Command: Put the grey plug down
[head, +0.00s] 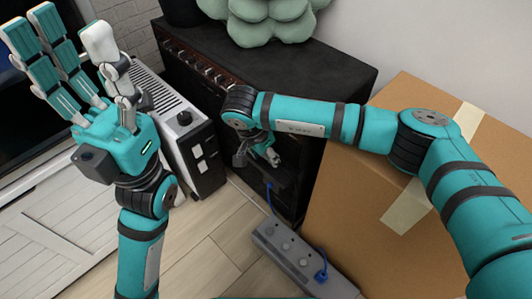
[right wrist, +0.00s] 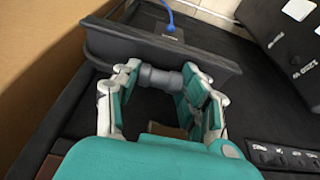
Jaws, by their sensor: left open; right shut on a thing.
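My right gripper (head: 260,152) is at the front of the black amplifier (head: 300,85), above the floor. In the right wrist view its fingers (right wrist: 162,88) are shut on the grey plug (right wrist: 160,78), a short grey cylinder lying across between them. The plug is right by a dark panel (right wrist: 200,55) with a blue cable at its far side; I cannot tell whether plug and panel touch. In the head view the plug is too hidden by the fingers to make out. My left gripper (head: 68,40) is open and empty, raised at the upper left with fingers spread.
A grey power strip (head: 276,243) lies on the floor, with a blue plug (head: 321,275) in its near end and a blue cable (head: 270,200) rising from it. A cardboard box (head: 350,190) stands right. A white-and-black unit (head: 200,155) stands left. Wooden floor (head: 215,255) is clear between.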

